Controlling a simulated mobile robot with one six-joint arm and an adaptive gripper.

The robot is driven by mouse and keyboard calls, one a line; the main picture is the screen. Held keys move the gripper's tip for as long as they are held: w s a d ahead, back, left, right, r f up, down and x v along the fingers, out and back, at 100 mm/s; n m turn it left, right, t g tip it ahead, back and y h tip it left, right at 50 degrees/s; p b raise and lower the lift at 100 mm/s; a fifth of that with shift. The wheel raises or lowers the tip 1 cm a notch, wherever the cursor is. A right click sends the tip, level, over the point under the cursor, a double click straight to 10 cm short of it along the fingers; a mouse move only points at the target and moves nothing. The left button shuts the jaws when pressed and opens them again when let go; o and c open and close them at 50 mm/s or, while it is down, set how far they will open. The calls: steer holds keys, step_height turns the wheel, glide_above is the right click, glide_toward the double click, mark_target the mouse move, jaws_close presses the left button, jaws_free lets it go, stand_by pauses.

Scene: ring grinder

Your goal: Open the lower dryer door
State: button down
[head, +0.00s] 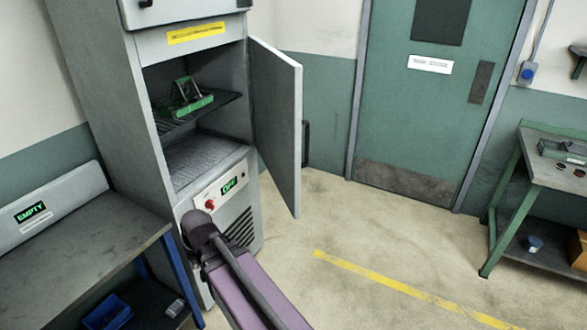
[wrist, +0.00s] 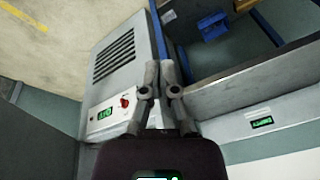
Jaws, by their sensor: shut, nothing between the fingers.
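The lower dryer door (head: 276,125) stands wide open in the head view, swung out to the right of the grey dryer (head: 221,162). Its dark handle (head: 306,143) shows past the door's outer edge. The opening shows a wire shelf (head: 214,110) with a green fixture (head: 187,100) on it. My gripper (wrist: 160,68) is shut and empty in the wrist view, beside the dryer's control panel (wrist: 107,115) and vents. The door (wrist: 38,142) appears at the lower left there, apart from my fingers. In the head view my arm is in front of the dryer; the fingertips cannot be made out.
A grey bench (head: 95,250) with a green EMPTY display (head: 30,213) stands left of the dryer, with a blue bin (head: 107,312) below. A green-framed table (head: 545,176) stands at right. The floor between has a yellow line (head: 400,287) and is clear.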

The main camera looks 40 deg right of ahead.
steer(key=w+r+m+t+y+b, duration=0.1)
steer(key=w+r+m+t, duration=0.25)
steer(key=w, duration=0.45)
steer(key=w+r+m+t+y+b, duration=0.1)
steer(key=w+r+m+t, duration=0.15)
steer(key=w+t, duration=0.45)
steer(key=w+d+r+m+t+h+b, duration=0.2)
steer(key=w+d+r+m+t+h, duration=0.3)
steer(key=w+d+r+m, duration=0.5)
steer(key=d+m+g+h+b, duration=0.2)
steer(key=d+m+g+h, duration=0.4)
steer(key=d+m+h, duration=1.15)
steer(key=s+d+f+m+g+y+b, duration=0.1)
steer(key=s+f+m+g, duration=0.2)
steer(key=s+m+g, duration=0.2)
steer(key=s+d+f+m+g+y+b, duration=0.1)
steer(key=s+m+g, duration=0.4)
steer(key=m+g, duration=0.7)
step_height(320, 180, down, 3)
steer(key=d+m, duration=0.1)
steer(key=m, duration=0.4)
steer(key=shift+s+r, duration=0.15)
steer(key=shift+s, duration=0.05)
